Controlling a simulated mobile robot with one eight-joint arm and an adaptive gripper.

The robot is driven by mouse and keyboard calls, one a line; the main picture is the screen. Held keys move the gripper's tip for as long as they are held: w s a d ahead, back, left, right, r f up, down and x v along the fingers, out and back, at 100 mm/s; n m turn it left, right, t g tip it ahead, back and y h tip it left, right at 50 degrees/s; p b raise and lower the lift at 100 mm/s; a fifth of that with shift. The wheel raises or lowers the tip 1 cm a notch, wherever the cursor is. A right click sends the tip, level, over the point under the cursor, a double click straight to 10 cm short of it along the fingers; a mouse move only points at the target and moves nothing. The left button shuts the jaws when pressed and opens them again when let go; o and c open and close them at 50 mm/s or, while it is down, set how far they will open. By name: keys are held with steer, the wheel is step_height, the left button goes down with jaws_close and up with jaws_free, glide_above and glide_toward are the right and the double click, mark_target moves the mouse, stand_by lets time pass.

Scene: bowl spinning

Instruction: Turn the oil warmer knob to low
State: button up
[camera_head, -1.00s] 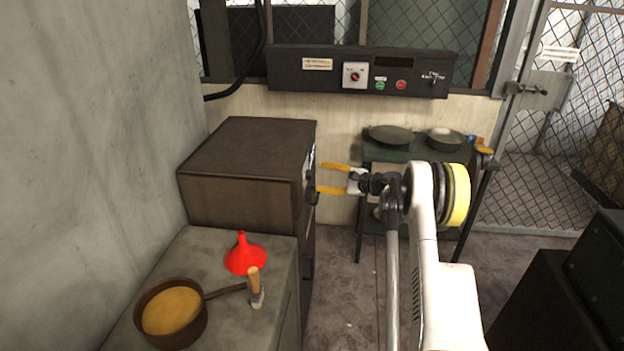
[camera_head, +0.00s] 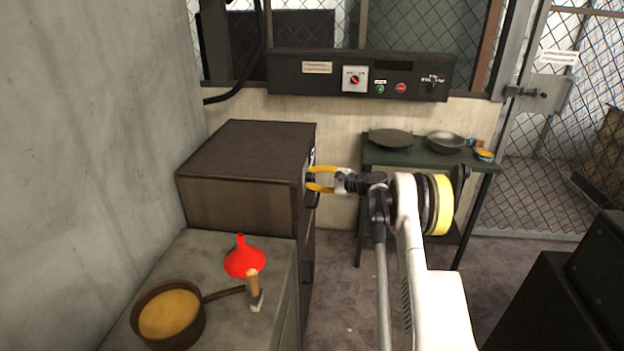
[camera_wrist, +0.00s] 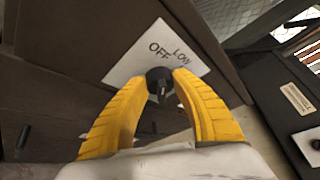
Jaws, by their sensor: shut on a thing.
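The oil warmer (camera_head: 245,165) is a dark brown box at the left in the head view. Its black knob (camera_wrist: 160,82) shows in the wrist view on a white plate (camera_wrist: 150,50) marked OFF and LOW. My gripper (camera_head: 310,179) has yellow fingers and reaches the warmer's right-hand face. In the wrist view its fingertips (camera_wrist: 161,77) are closed around the knob, one on each side. The knob's pointer is partly hidden, and I cannot tell which mark it points to.
A grey counter (camera_head: 215,260) in front of the warmer holds a red funnel (camera_head: 244,260), a pan (camera_head: 168,318) and a wooden-handled tool (camera_head: 254,290). A dark control panel (camera_head: 300,84) is on the back wall. A small green table (camera_head: 415,155) stands right of the warmer.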

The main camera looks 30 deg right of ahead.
steer(key=shift+g, duration=0.3)
steer(key=m+g, duration=0.1)
steer(key=m, duration=0.1)
steer(key=shift+w+r+m+g+p, duration=0.1)
steer(key=shift+m+g+p, duration=0.3)
steer(key=shift+m+g+y, duration=0.6)
steer(key=shift+m+g, duration=0.6)
steer(key=shift+m, duration=0.2)
steer(key=o, duration=1.2)
steer(key=v, duration=1.2)
steer(key=shift+w+d, duration=0.1)
